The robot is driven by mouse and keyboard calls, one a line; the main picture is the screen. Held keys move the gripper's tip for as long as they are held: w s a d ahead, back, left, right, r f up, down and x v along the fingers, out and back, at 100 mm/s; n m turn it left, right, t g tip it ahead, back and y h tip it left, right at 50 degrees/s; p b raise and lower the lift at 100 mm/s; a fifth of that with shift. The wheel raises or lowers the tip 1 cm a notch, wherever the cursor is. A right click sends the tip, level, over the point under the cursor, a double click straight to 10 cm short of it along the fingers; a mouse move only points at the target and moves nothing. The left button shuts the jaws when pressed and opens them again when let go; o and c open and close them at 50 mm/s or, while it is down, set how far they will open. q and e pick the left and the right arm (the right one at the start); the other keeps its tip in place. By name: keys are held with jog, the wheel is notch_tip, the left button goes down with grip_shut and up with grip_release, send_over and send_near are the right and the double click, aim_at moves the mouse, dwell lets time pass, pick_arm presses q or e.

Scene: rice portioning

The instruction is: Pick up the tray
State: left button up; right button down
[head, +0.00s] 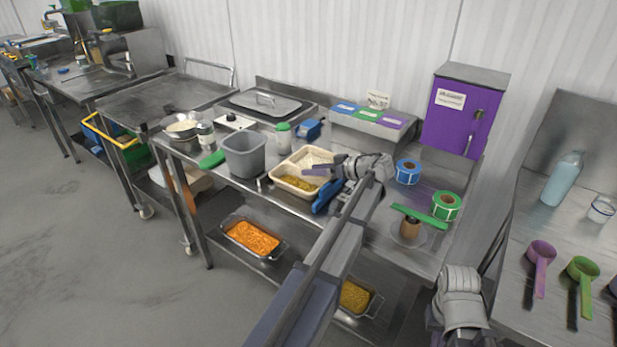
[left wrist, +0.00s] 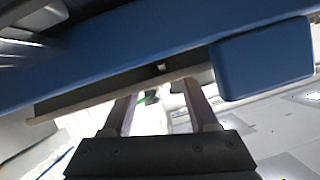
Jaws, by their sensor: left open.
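The tray (head: 279,181) is a cream compartment tray on the worktable in the head view, with white rice in one part and yellow food in another. A blue device (head: 325,200) sits right beside and partly under it. My left gripper (head: 320,169) is open at the tray's right side, its fingers over or at the rim; contact is unclear. In the left wrist view, the parted fingers (left wrist: 160,108) reach toward a beige edge (left wrist: 85,106), likely the tray's, below a large blue surface (left wrist: 130,62). My right gripper (head: 460,302) is low right, its fingertips not discernible.
A grey bin (head: 244,158) and a green-lidded jar (head: 283,135) stand near the tray. A purple dispenser (head: 460,115) stands behind. An orange food pan (head: 253,238) is on the lower shelf.

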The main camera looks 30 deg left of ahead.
pick_arm(q)
jog(key=shift+x, duration=1.05)
grip_shut()
